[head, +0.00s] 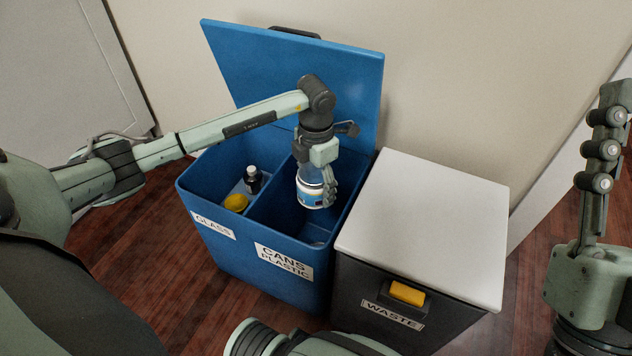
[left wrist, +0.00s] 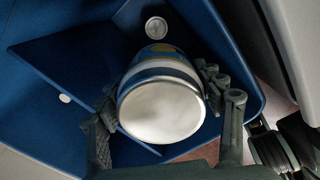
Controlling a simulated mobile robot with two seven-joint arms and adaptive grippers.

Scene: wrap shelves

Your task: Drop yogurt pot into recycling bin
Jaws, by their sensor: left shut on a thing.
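The yogurt pot (head: 311,192) is white and blue with a shiny silver end. My left gripper (head: 322,183) is shut around it and holds it in the mouth of the right compartment of the blue recycling bin (head: 228,252), labelled "CANS PLASTIC". In the left wrist view the pot (left wrist: 162,108) shows its round silver end between the fingers, with the blue compartment behind it. The bin's lid (head: 300,75) stands open at the back. My right gripper (head: 606,130) points up at the right edge, partly cut off; its opening is unclear.
The left compartment, labelled "GLASS", holds a dark bottle (head: 253,180) and a yellow item (head: 236,203). A divider separates the compartments. A dark waste bin (head: 350,290) with a closed white lid (head: 425,220) stands close on the right. A wall is behind.

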